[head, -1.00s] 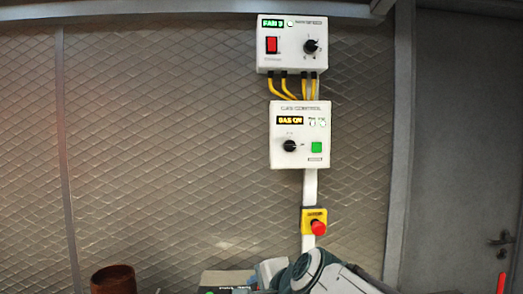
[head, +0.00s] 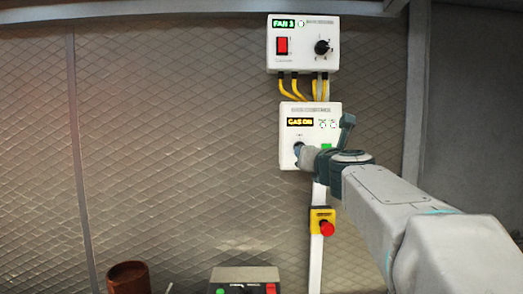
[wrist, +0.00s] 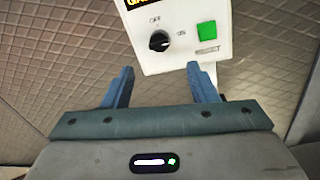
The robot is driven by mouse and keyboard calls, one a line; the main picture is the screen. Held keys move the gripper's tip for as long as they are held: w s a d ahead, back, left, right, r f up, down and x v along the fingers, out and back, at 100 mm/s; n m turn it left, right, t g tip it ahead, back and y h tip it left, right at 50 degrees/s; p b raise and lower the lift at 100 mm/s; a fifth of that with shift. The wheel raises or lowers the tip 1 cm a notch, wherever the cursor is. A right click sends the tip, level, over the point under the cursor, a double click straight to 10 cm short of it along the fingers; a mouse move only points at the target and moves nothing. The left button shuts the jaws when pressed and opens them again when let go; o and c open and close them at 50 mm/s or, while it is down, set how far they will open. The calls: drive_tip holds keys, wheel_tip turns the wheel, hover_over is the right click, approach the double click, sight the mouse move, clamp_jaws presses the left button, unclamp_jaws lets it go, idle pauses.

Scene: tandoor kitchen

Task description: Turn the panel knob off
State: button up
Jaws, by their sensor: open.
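The white gas control box (head: 287,122) hangs on the wall, and its yellow display reads GAS ON. Its black round knob (wrist: 159,41) shows in the wrist view, with OFF marked above it and ON to its right; its white mark points toward ON. In the head view the knob (head: 298,146) is partly covered by my gripper (head: 306,157). In the wrist view my gripper (wrist: 162,70) is open and empty, its blue fingers spread left and right, with the knob ahead between their lines. The fingers appear short of the knob; contact is not visible.
A green button (wrist: 206,32) is right of the knob, close beyond the right finger. The fan box (head: 303,58) with its own knob (head: 322,47) is above. A red emergency button (head: 327,229) is below. A brown pot (head: 128,277) and a console (head: 245,275) stand low.

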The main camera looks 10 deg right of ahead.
drive_tip(key=w+d, duration=0.1)
drive_tip(key=w, duration=0.9)
drive_tip(key=shift+p, duration=0.4)
drive_tip(key=shift+s+d, duration=0.1)
drive_tip(key=c, duration=0.9)
